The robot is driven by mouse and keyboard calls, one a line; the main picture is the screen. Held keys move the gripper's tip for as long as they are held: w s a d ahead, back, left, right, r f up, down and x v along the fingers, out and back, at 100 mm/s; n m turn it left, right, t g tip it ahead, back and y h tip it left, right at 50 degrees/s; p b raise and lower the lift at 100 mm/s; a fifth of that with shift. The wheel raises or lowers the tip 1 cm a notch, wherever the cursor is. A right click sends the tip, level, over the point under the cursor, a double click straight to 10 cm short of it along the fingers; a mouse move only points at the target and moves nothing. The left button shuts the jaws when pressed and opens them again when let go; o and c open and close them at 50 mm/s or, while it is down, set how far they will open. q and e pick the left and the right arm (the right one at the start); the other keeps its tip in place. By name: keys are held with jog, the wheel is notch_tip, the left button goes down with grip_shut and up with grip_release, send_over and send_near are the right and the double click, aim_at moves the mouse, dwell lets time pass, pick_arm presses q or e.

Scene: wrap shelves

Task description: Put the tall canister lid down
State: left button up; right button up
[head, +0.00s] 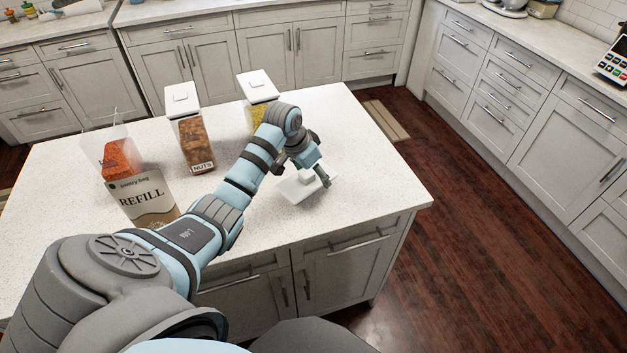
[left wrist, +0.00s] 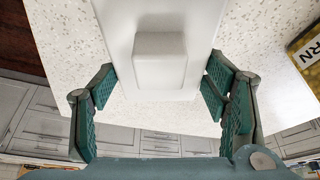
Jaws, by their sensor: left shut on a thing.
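The tall canister lid (head: 294,190) is a white plate with a raised block-shaped knob, at the right front of the island counter. In the left wrist view the lid (left wrist: 160,60) lies straight ahead, its knob between my fingers. My left gripper (head: 312,180) is shut on the lid; its green-padded fingers (left wrist: 160,92) are on both sides, though their contact is hard to see. I cannot tell whether the lid touches the counter or is just above it. A clear canister (head: 106,150) with orange-red contents stands without a lid at the left. My right gripper is not in view.
A REFILL bag (head: 143,198) stands before the open canister. A lidded nuts canister (head: 192,140) and a lidded yellow-filled canister (head: 257,90) stand at the back. The island counter (head: 370,160) is clear at the right, up to its edge.

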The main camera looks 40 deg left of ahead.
aim_at(314, 181)
pick_arm(q)
jog(key=f, duration=0.3)
jog(key=shift+s+d, duration=0.1)
jog(key=shift+s, duration=0.1)
jog(key=shift+w+f, duration=0.1)
jog(key=shift+w, duration=0.1)
jog(key=o, duration=1.2)
jog(key=shift+f, duration=0.1)
jog(key=shift+s, duration=0.1)
jog(key=shift+r, duration=0.25)
jog(key=p+v, duration=0.1)
jog(key=v, duration=1)
jog(key=shift+s+r, duration=0.15)
jog(key=shift+r, duration=0.25)
